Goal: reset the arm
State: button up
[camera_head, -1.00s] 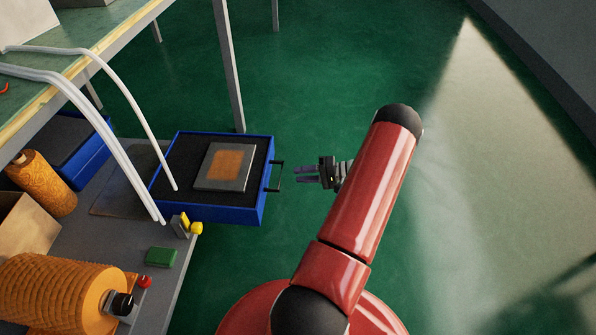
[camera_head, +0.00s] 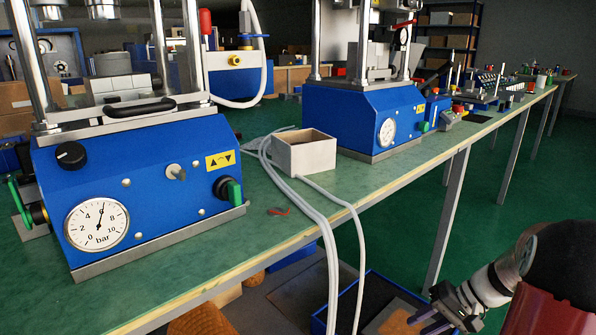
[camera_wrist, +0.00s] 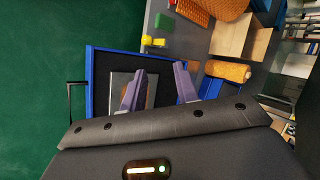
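My gripper (camera_head: 426,321) shows at the lower right of the head view, at the end of my red arm, below the bench top. In the wrist view its two purple-grey fingers (camera_wrist: 160,74) are spread apart with nothing held between them. The fingers overlap the plate and drawer in the picture; I cannot tell the gap. The drawer also shows partly in the head view (camera_head: 373,276), cut by the bottom edge.
A green-topped bench (camera_head: 240,240) with blue presses (camera_head: 140,180) runs across the head view. An open box (camera_head: 304,154) and white hoses (camera_head: 315,220) lie on it. A bench leg (camera_head: 447,215) stands near my gripper. Orange spools (camera_wrist: 228,71) sit beside the drawer. Green floor is clear at left in the wrist view.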

jog(key=s+a+r+n+t+h+p, duration=0.1)
jog(key=s+a+r+n+h+p, duration=0.1)
jog(key=s+a+r, duration=0.6)
jog(key=s+a+r+n+t+h+p, duration=0.2)
jog(key=s+a+r+h+p, duration=0.2)
jog(key=s+a+r, duration=0.4)
notch_tip(320, 180, up, 4)
jog(key=shift+s+a+r+h, duration=0.15)
jog(key=shift+a+r+h, duration=0.15)
jog(key=shift+h, duration=0.5)
